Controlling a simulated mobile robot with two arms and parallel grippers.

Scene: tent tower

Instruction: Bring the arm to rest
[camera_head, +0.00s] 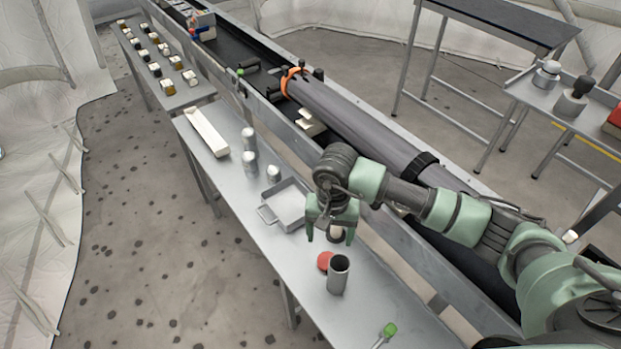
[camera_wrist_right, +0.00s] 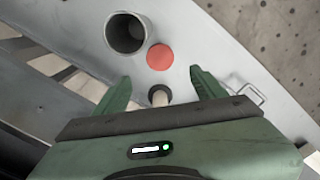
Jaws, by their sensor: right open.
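My right arm reaches in from the right in the head view, over the metal table (camera_head: 262,222). My right gripper (camera_head: 330,238) points down above the table and is open. In the right wrist view its two fingers (camera_wrist_right: 162,82) are spread. A small pale and dark piece (camera_head: 335,231) shows between the fingers; in the wrist view this piece (camera_wrist_right: 159,96) has a gap on both sides. Its lower end and what it stands on are hard to tell. My left gripper is not in view.
An open grey cylinder (camera_head: 338,275) and a red disc (camera_head: 325,261) sit just in front of the gripper. A square tray (camera_head: 287,208), silver canisters (camera_head: 249,150) and a white box (camera_head: 207,131) stand farther back. A long grey tube (camera_head: 360,124) lies on the conveyor behind.

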